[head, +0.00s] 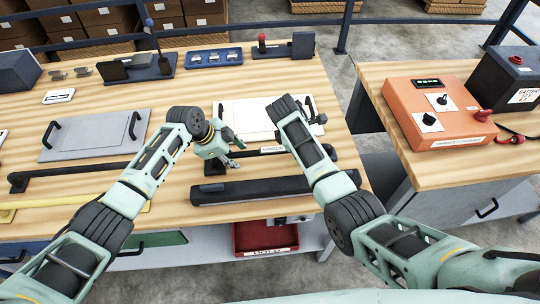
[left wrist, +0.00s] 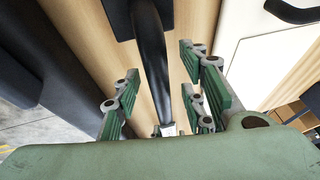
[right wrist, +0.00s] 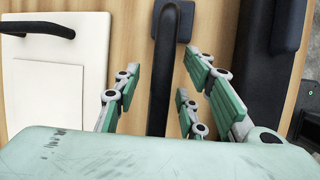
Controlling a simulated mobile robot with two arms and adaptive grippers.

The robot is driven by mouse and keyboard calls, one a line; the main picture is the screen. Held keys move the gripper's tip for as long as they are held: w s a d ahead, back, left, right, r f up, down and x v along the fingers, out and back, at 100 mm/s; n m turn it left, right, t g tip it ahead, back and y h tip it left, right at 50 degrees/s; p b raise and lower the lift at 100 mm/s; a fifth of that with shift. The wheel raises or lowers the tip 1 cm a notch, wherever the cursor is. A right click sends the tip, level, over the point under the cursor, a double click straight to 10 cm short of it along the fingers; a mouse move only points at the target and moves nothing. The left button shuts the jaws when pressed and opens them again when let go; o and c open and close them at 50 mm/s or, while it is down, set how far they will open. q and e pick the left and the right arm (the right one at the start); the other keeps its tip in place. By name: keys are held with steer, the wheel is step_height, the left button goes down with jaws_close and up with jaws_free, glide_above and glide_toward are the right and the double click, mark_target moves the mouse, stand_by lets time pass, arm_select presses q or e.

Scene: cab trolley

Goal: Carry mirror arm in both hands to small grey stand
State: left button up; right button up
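The mirror arm, a black bar with a white label and a foot at each end, lies on the wooden bench; it shows in the head view (head: 254,154), left wrist view (left wrist: 150,50) and right wrist view (right wrist: 163,70). My left gripper (head: 228,155) is open, its fingers (left wrist: 157,72) on either side of the bar near its left part. My right gripper (right wrist: 158,82) is open, its fingers on either side of the bar near the other end. In the head view my right arm hides that gripper. I cannot pick out the small grey stand with certainty.
A white panel (head: 245,118) lies behind the bar and a long black block (head: 260,188) in front. A grey panel (head: 95,136) and another black bar (head: 75,174) lie left. A second bench with an orange box (head: 435,112) stands right, across a gap.

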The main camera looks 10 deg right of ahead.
steer(key=shift+c, duration=0.2)
arm_select(q)
jaws_close()
arm_select(e)
jaws_close()
arm_select(q)
steer(key=shift+r, duration=0.1)
arm_select(e)
steer(key=shift+r, duration=0.1)
